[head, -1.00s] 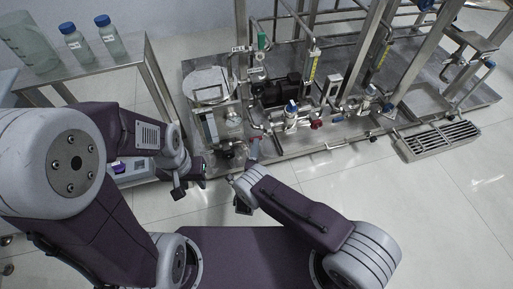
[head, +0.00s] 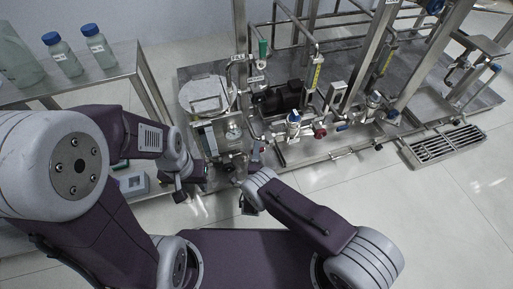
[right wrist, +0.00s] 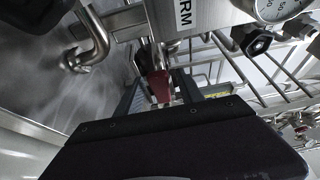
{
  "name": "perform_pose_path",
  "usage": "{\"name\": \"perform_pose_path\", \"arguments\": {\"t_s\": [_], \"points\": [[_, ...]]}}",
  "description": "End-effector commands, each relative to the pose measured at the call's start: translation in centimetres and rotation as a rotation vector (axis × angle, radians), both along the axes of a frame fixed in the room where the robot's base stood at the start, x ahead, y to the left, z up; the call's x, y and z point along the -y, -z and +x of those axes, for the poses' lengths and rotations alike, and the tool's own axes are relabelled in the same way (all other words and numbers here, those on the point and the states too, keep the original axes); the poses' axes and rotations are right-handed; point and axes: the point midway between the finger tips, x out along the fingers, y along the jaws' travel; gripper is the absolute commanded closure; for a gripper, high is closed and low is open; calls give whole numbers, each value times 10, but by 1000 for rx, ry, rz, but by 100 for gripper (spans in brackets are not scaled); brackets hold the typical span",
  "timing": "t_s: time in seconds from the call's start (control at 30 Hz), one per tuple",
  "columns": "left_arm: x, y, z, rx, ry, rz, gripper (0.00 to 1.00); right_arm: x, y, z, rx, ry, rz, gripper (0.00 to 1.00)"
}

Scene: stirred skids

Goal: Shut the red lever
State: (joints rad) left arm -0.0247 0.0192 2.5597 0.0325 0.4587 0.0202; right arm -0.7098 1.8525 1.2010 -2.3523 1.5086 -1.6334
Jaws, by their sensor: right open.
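The red lever (head: 255,152) stands at the near edge of the skid in the head view, just beyond my right gripper. In the right wrist view the red lever (right wrist: 158,86) shows near the middle, partly hidden at its lower end by the dark edge of my gripper, below a label plate. My right gripper (head: 248,205) is open; I see no gap or contact clearly between it and the lever. My left gripper (head: 180,193) hangs at the left, apart from the lever, and its jaws are too small to judge.
A pressure gauge (right wrist: 275,8) and a bent steel pipe (right wrist: 92,40) are close to the lever. A round red knob (head: 320,131) and blue-capped valves stand further right. A steel table (head: 120,70) with bottles is at left.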

Motion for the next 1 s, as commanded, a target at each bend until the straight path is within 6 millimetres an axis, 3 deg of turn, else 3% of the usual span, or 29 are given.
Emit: {"name": "perform_pose_path", "arguments": {"t_s": [0.13,0.3,1.0], "points": [[0,0,0,0,0,0,64,0,0,0,0,0,0,55],[0,0,0,0,0,0,64,0,0,0,0,1,0,100],[0,0,0,0,0,0,64,0,0,0,0,1,0,100]]}}
